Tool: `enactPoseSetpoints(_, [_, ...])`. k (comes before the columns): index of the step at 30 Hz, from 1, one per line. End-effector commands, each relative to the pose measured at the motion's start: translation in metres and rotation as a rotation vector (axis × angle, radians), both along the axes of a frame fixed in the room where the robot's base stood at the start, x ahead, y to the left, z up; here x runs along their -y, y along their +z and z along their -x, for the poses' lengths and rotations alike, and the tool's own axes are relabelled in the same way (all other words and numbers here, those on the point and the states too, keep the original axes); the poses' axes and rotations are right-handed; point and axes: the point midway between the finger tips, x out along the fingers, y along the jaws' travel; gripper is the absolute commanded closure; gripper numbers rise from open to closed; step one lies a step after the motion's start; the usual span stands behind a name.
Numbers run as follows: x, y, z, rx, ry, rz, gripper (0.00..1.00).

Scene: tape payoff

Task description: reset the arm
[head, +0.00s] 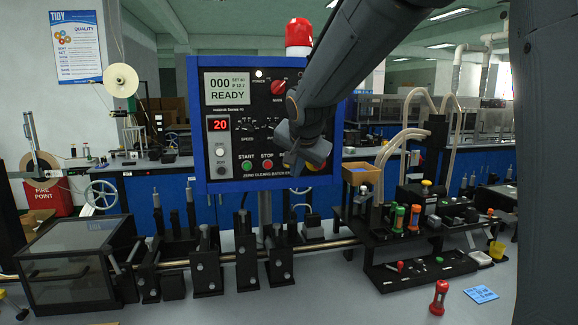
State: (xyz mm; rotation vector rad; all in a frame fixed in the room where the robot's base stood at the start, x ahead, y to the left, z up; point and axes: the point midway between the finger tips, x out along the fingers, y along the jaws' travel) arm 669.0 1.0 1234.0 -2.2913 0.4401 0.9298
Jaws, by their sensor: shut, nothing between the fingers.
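My dark grey arm (365,50) comes down from the top right and bends in front of the control panel (240,85). My gripper (305,157) is at its lower end, over the panel's lower right part, and is shut with nothing held. The panel has a blue frame and a display reading "000 READY". A red "20" readout, a green START button (247,166) and a red STOP button (268,165) also show. Part of a red and yellow button shows behind my gripper. I cannot tell whether the gripper touches the panel.
A red beacon (299,33) tops the panel. Black roller stands on a rod (205,265) line the bench below. A dark clear-lidded box (65,275) stands left. A black rack (420,265) with coloured-handled tools is right.

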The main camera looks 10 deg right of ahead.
Motion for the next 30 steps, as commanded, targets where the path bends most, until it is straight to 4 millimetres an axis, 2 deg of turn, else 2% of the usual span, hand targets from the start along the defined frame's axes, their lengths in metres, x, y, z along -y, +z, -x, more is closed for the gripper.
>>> enactPoseSetpoints(9, [0.0, -0.001, 0.0, -0.001, 0.001, 0.001, 1.0])
enactPoseSetpoints(11, [0.001, -0.014, 0.01, -0.03, 0.019, 0.017, 1.0])
enactPoseSetpoints(13, [0.002, -0.038, 0.027, -0.085, 0.058, 0.05, 1.0])
enactPoseSetpoints(17, [0.005, -0.099, 0.081, -0.229, 0.18, 0.128, 1.0])
enactPoseSetpoints(21, [0.005, -0.164, 0.155, -0.398, 0.346, 0.196, 1.0])
enactPoseSetpoints(24, [0.004, -0.2, 0.206, -0.5, 0.465, 0.225, 1.0])
enactPoseSetpoints(27, [0.003, -0.225, 0.25, -0.576, 0.566, 0.24, 1.0])
enactPoseSetpoints(30, [0.002, -0.24, 0.279, -0.625, 0.637, 0.246, 1.0])
